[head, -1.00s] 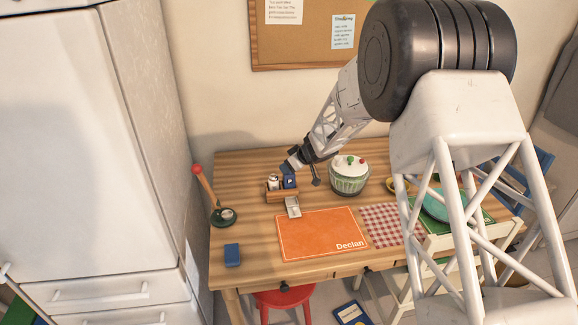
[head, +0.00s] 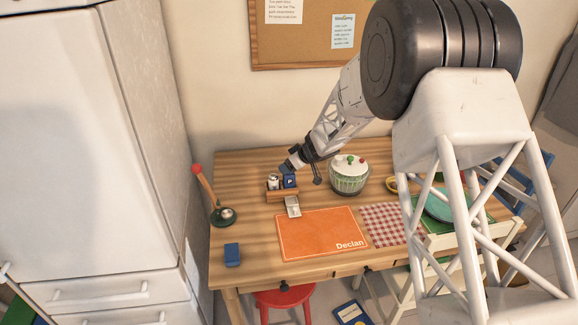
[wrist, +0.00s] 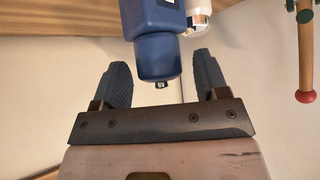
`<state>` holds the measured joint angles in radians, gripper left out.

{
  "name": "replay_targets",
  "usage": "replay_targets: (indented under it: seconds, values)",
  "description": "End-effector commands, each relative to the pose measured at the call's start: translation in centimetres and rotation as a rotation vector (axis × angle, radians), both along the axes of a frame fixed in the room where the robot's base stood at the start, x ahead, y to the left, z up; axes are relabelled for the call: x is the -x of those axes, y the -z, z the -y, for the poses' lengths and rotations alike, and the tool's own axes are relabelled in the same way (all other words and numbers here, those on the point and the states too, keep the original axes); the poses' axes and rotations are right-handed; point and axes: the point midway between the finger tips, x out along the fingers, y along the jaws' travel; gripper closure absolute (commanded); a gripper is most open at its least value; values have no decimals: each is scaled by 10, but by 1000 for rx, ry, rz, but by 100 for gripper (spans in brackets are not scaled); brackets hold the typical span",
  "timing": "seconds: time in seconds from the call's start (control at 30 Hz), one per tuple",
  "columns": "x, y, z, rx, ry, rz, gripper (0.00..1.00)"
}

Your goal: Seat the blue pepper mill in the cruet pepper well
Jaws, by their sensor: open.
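The blue pepper mill (head: 290,181), marked with a white letter, stands upright at the right side of the wooden cruet (head: 283,197), beside the white shaker (head: 273,181). How deep its base sits in the well is hidden by the cruet's front. My gripper (head: 294,163) is just above the mill. In the wrist view my gripper (wrist: 162,75) is open, with its dark fingers on either side of the blue mill's top (wrist: 156,58). Gaps show between the mill and both fingers. The white shaker (wrist: 198,18) is close beside the mill there.
A salad spinner (head: 349,178) stands right of the cruet. A small pale card or box (head: 293,207) is in front of it. A red-tipped lever tool (head: 204,185) is to the left. An orange placemat (head: 318,235) and blue block (head: 232,254) lie nearer the front.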

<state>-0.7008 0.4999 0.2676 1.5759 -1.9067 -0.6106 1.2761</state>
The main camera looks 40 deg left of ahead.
Motion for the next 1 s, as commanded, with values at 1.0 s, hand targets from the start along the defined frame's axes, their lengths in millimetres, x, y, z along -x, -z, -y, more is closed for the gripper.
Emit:
replay_targets:
  seconds: [1.0]
  values:
    - [0,-81,81,0,1,-1,33]
